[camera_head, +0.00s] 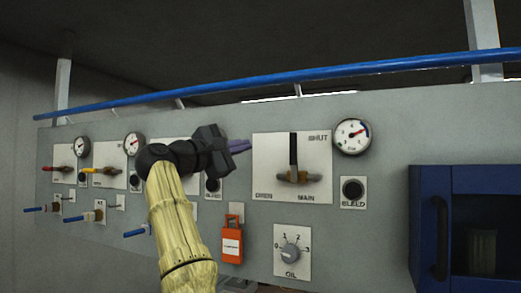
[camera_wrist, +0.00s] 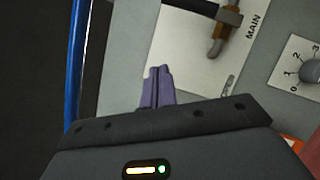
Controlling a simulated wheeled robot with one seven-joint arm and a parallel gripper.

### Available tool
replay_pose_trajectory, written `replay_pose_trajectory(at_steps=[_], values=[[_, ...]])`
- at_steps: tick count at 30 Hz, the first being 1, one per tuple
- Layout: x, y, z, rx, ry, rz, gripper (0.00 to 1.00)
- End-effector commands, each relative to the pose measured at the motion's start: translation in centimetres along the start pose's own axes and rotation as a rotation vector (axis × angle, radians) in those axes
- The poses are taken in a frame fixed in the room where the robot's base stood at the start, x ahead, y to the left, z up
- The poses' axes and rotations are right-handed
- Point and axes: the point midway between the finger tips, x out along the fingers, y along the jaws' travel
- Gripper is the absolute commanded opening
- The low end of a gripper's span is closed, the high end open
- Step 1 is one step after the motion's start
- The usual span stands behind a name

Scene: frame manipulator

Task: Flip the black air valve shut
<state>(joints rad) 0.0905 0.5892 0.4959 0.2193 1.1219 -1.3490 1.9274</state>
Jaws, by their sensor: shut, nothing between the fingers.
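The black valve handle (camera_head: 293,150) stands upright on the white MAIN plate (camera_head: 268,148), rising from a brass valve body (camera_head: 298,177). The plate reads OPEN at lower left and SHUT at upper right. My gripper (camera_head: 247,146) has purple fingers pressed together, pointing right, at the plate's left edge in the picture and apart from the handle. In the wrist view, the fingertips (camera_wrist: 158,72) overlap the plate's edge. The brass body (camera_wrist: 222,38) and part of the black handle (camera_wrist: 200,8) show above them, cut by the frame edge.
A pressure gauge (camera_head: 351,136) and a BLEED button (camera_head: 352,191) sit right of the plate. An orange padlock tag (camera_head: 232,243) and an OIL dial (camera_head: 291,252) are below. A blue rail (camera_head: 300,78) runs above. A blue cabinet (camera_head: 430,230) stands at right. My arm hides part of the panel.

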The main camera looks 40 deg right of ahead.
Motion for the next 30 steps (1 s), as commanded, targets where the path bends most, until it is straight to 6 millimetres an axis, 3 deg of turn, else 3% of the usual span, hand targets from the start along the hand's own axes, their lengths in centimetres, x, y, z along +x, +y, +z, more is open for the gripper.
replay_pose_trajectory(at_steps=[3,9,26,30], values=[[-1.6,0.2,0.4,0.000,-0.011,-0.005,0.00],[-3.0,0.4,0.7,-0.005,-0.022,-0.010,0.00],[-3.9,0.8,0.4,-0.007,-0.009,0.000,0.00],[-4.5,2.1,-0.1,-0.089,-0.018,0.067,0.00]])
